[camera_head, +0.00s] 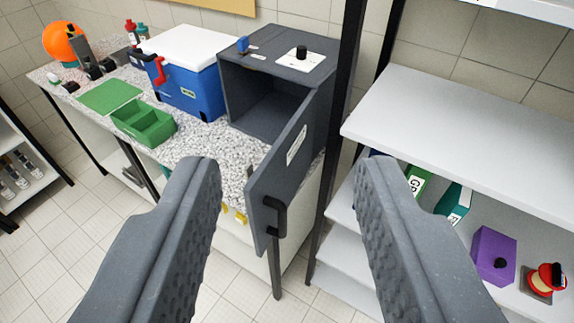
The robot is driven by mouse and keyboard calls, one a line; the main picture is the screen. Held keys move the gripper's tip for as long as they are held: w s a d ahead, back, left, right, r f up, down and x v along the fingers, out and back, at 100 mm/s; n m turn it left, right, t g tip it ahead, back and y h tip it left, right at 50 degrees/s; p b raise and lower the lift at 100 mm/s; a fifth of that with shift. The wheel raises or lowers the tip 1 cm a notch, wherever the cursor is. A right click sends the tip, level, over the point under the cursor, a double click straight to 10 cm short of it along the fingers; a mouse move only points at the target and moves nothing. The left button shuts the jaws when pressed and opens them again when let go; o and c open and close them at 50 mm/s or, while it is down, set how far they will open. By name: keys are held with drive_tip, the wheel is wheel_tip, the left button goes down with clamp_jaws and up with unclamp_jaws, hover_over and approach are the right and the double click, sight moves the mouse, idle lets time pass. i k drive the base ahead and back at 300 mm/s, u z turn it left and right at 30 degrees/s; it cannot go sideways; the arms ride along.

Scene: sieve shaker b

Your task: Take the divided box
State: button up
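The divided box (143,123) is a green open-topped box with a divider inside. It stands on the speckled counter (200,143), left of centre in the view. My gripper (287,185) is open, with its two grey fingers wide apart in the foreground and nothing between the fingertips. The gripper is well in front of the box and to its right, and does not touch it.
A grey cabinet (240,72) stands on the counter with its door (285,165) swung open towards me. A blue cooler (190,92) with a white lid is behind the box. A green mat (109,97) lies left of it. White shelves (450,120) stand at right.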

sight(151, 127)
drive_tip(key=i, duration=0.85)
drive_tip(key=u, duration=0.3)
drive_tip(key=k, duration=1.05)
drive_tip(key=u, duration=0.9)
drive_tip(key=i, duration=1.3)
drive_tip(key=z, duration=0.5)
drive_tip(key=i, duration=1.05)
drive_tip(key=z, duration=0.5)
